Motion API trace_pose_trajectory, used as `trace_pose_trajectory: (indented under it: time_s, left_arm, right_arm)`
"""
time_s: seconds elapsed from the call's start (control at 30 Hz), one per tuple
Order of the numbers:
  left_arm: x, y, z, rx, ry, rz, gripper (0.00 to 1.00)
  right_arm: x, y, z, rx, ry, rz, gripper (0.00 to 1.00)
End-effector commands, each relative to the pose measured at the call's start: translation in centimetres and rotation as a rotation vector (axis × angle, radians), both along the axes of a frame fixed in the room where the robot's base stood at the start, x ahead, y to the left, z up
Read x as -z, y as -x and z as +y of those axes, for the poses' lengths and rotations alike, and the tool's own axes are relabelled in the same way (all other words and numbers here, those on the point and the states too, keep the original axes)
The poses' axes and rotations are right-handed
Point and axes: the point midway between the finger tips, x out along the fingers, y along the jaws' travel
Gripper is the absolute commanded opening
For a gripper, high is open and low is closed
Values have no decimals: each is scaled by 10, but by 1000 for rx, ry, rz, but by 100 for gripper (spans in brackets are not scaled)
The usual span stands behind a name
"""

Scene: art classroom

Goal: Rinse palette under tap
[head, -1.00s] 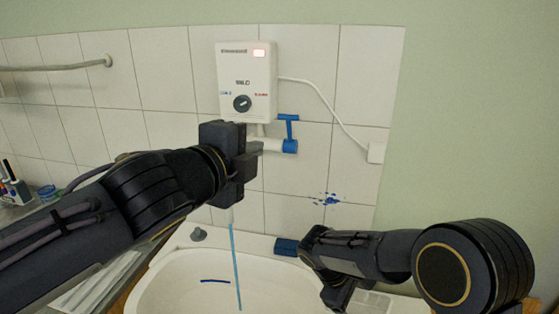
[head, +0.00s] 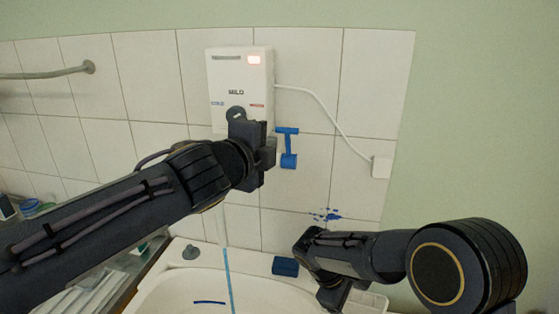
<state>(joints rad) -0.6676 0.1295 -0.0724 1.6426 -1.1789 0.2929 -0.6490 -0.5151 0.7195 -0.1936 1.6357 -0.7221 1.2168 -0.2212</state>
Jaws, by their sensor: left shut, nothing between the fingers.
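A white water heater (head: 239,75) hangs on the tiled wall, with a dark dial low on its front and a blue lever tap (head: 287,145) at its lower right. My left gripper (head: 268,152) is shut and empty in front of the heater's lower edge, covering the spout and part of the dial. It looks close to the blue tap; contact cannot be told. A thin stream of water (head: 228,275), partly blue, falls into the white sink (head: 175,290). My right gripper (head: 332,296) is low over the sink's right side, its fingertips unclear. A white slatted piece (head: 374,301) shows beside it; I cannot tell whether it is the palette.
A blue sponge (head: 285,266) lies on the sink's back rim, close to my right gripper. A grey knob (head: 191,252) stands on the rim to the left. A rail (head: 45,75) is on the left wall. Blue paint spots (head: 326,215) mark the tiles.

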Motion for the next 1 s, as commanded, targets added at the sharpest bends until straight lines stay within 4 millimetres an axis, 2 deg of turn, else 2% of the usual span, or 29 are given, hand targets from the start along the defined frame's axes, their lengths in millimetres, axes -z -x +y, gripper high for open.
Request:
trace_pose_trajectory:
  time_s: [0.1,0.33,0.8,0.87,1.0]
  left_arm:
    - [2,-22,-9,-1,-3,1,0]
    - [-3,-48,-19,-1,-1,0,0]
    - [-3,-54,-22,0,0,-1,0]
    - [-5,-54,-22,0,-2,4,0]
    - [-14,-58,-23,0,-9,36,0]
  right_arm:
    - [-6,0,0,0,0,0,51]
    - [-18,0,0,0,0,0,51]
    - [-20,0,0,0,0,0,51]
    - [-25,0,0,0,0,0,51]
    - [-50,0,0,0,-1,0,51]
